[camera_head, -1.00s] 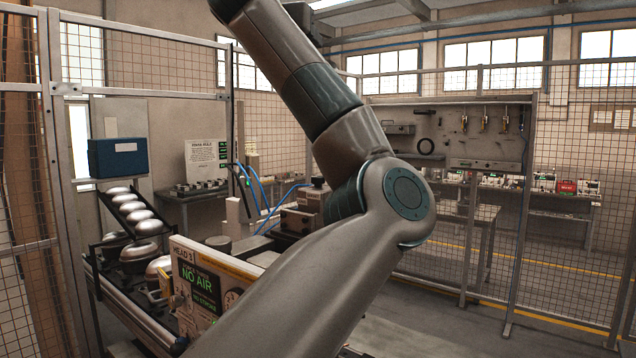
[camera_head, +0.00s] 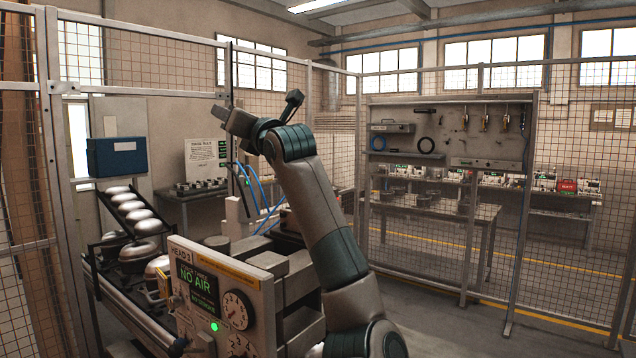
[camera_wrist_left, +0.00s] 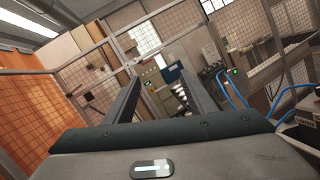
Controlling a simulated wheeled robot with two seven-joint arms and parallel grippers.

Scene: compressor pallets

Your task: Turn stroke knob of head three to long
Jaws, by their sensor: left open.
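The control panel (camera_head: 205,295) stands at the lower middle of the head view. Its label looks like HEAD 3, and its green display (camera_head: 197,277) reads NO AIR. A smaller display (camera_head: 203,301) below seems to read NO STROKE. A round dial (camera_head: 237,311) is on its right side; a second dial (camera_head: 240,345) below is cut by the frame edge. The dial settings are too small to read. My left gripper (camera_head: 250,118) is above and behind the panel, apart from it. In the wrist view it (camera_wrist_left: 160,78) is open and empty. My right gripper is out of view.
A green lamp (camera_head: 214,327) glows on the panel. Metal domes (camera_head: 136,216) sit on a rack at the left. Blue hoses (camera_head: 262,205) hang behind the panel. A blue box (camera_head: 117,157) is at the back left. Mesh fencing (camera_head: 430,230) stands at the right.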

